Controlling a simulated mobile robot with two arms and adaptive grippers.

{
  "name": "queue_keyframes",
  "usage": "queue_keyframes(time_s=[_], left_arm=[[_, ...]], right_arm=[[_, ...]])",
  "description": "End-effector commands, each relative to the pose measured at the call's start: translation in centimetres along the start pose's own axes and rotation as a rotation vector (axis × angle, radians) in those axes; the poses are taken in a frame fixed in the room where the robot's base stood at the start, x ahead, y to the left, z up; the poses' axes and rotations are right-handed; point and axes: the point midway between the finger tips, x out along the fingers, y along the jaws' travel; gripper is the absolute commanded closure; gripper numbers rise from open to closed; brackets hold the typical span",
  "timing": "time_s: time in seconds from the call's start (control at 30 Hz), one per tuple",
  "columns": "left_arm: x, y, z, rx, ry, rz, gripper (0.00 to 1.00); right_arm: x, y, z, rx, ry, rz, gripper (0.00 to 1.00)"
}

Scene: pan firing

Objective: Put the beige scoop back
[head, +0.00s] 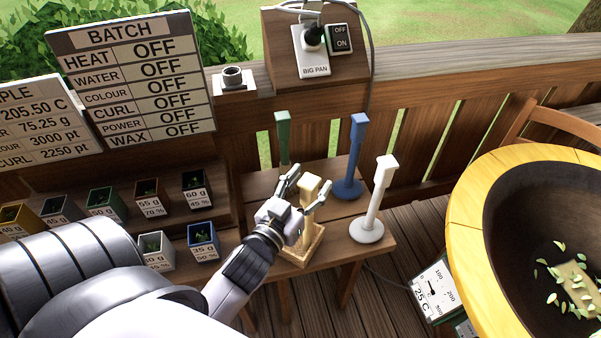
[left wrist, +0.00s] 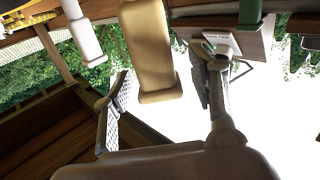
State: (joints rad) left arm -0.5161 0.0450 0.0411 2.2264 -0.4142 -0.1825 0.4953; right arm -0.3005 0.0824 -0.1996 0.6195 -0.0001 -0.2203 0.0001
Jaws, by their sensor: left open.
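The beige scoop (head: 311,185) stands upright on the small wooden table (head: 345,250), with its square base (head: 302,248) near the front edge. My left gripper (head: 307,190) is open, with one finger on each side of the scoop's upper part. In the left wrist view, the beige block-shaped top (left wrist: 152,50) shows between the spread fingers (left wrist: 160,76). I cannot tell whether either finger touches it. The gripper hides part of the beige stem. My right gripper is not in view.
A green tool (head: 283,135), a blue tool (head: 353,150) and a white tool (head: 377,195) stand close by on the table. Several small labelled boxes (head: 203,242) stand left. A large pan (head: 470,205) holding leaves and a flat beige piece is at right.

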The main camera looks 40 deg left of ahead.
Motion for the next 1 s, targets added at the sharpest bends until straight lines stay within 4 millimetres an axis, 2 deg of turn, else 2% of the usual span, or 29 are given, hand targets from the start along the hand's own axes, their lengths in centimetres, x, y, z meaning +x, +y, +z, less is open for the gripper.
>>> queue_keyframes(time_s=[0.17,0.6,0.8,1.0], left_arm=[[-2.0,0.0,0.3,-0.001,-0.003,0.000,0.47],[-9.7,-0.1,0.3,0.000,-0.004,-0.002,0.47],[-11.5,0.0,0.1,0.000,-0.001,0.000,0.47],[-12.0,0.0,0.0,0.000,0.000,0.000,0.47]], right_arm=[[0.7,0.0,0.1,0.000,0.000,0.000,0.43],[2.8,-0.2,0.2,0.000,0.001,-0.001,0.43],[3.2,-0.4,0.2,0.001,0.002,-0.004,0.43],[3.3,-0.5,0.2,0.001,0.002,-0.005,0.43]])
